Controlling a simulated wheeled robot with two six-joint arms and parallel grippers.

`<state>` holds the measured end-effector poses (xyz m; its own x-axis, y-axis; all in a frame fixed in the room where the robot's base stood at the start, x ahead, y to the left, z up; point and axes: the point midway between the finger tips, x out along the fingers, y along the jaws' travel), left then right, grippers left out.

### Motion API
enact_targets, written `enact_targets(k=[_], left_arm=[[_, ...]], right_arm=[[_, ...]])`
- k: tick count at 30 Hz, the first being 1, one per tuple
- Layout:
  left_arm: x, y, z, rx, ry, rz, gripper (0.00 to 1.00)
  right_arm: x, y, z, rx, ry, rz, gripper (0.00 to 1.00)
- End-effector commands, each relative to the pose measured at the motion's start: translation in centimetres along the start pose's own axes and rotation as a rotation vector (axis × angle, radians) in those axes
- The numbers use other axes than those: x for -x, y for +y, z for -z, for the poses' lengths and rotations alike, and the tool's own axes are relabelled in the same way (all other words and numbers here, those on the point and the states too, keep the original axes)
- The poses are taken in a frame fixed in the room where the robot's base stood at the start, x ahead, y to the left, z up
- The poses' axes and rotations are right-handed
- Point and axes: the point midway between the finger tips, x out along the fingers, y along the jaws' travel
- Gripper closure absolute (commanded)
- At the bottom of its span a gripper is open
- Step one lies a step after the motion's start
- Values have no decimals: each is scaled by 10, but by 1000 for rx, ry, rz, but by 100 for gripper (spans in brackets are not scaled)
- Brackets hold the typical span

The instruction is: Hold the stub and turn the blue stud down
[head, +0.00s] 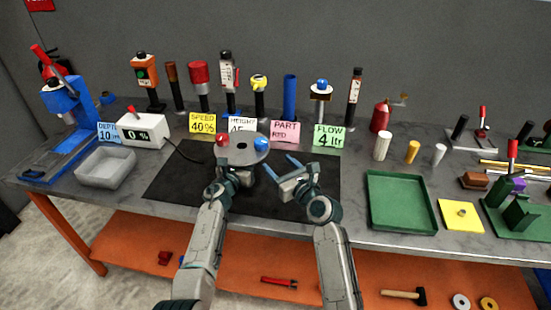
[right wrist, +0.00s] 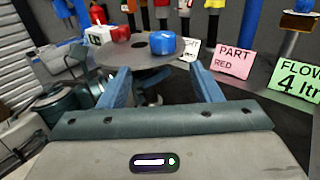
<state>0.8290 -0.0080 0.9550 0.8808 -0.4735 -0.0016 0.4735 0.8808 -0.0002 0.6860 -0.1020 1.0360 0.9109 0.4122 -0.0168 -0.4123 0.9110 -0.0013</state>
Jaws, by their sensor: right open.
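The positioner's grey disc (head: 240,153) stands over the black mat, its face showing a dark central hole. The blue stud (head: 261,143) is at the disc's right and the red stud (head: 222,139) at its left. In the right wrist view the blue stud (right wrist: 162,43) shows beyond my fingers, with the red stud (right wrist: 121,33) to its left. My right gripper (head: 281,166) is open and empty, right of the disc, its blue fingers apart from the blue stud. My left gripper (head: 240,178) is just below the disc; its fingertips and the stub are hidden.
A black mat (head: 170,185) lies under the positioner. Label cards, including a pink PART RED card (head: 285,132), and upright tools stand behind. A grey bin (head: 105,168) is at left, a green tray (head: 402,203) at right. A cable runs from the display box (head: 140,132).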

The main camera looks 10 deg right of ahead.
Motion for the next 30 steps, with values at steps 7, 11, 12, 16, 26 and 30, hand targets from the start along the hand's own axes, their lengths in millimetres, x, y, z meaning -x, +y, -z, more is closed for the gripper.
enact_targets(k=[7, 11, 12, 16, 26, 30], left_arm=[[0, 0, 0, 0, 0, 0, 100], [0, 0, 0, 0, 0, 0, 100], [0, 0, 0, 0, 0, 0, 100], [0, 0, 0, 0, 0, 0, 100], [0, 0, 0, 0, 0, 0, 100], [0, 0, 0, 0, 0, 0, 100]], right_arm=[[-42, -4, 36, 24, 130, -267, 42], [-57, -17, 47, 30, 175, -465, 42], [-59, -23, 46, 31, 177, -522, 42], [-60, -46, 37, 25, 152, -689, 42], [-45, -95, -5, 7, 4, -898, 42], [-46, -95, -10, 6, -18, -916, 42]])
